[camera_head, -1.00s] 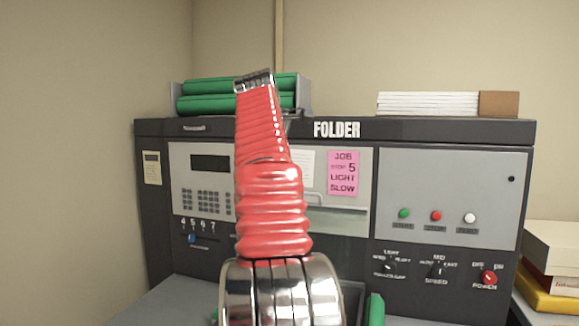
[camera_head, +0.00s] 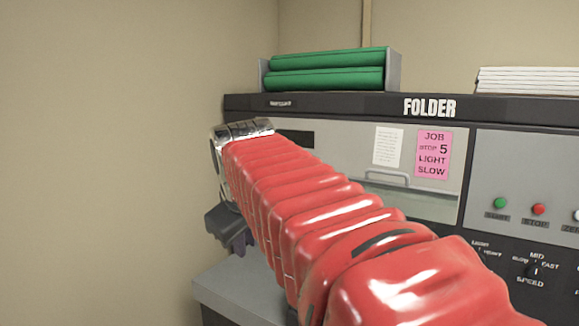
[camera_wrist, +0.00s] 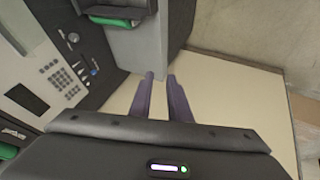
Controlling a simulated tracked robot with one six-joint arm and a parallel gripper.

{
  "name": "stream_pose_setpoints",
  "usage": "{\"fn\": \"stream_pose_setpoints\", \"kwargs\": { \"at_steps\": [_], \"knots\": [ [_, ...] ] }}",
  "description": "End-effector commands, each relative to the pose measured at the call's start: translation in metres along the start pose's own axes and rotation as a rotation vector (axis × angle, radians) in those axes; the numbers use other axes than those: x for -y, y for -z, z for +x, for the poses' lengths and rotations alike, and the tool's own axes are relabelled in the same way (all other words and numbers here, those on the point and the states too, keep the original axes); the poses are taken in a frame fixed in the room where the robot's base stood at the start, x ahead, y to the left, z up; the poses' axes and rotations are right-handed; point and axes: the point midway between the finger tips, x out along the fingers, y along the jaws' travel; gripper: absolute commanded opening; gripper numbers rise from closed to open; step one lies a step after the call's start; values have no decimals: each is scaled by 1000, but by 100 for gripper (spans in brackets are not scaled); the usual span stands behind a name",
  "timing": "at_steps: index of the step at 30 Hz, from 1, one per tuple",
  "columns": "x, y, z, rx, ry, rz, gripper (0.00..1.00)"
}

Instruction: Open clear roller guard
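The clear roller guard (camera_head: 425,206) is a see-through panel on the folder's front in the head view. A grey bar handle (camera_head: 386,174) runs along its top, and the guard looks down. My red arm covers its left and lower parts. My gripper (camera_wrist: 160,77) shows in the wrist view with two purple fingers apart and nothing between them. In the head view it hangs at the machine's left end, well left of the guard, mostly hidden behind my arm. It touches nothing that I can make out.
Green rollers (camera_head: 326,79) lie in a rack on top of the folder, beside white paper (camera_head: 528,80). A grey shelf (camera_wrist: 136,50) juts from the machine's front. Floor is clear below the fingers.

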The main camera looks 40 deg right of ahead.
Motion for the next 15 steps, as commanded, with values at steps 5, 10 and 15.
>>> {"fn": "stream_pose_setpoints", "kwargs": {
  "at_steps": [5,10,15],
  "knots": [
    [79,-31,6,-22,92,52,17],
    [147,-71,16,-23,178,110,17],
    [208,-118,28,-11,258,168,17]
  ]
}}
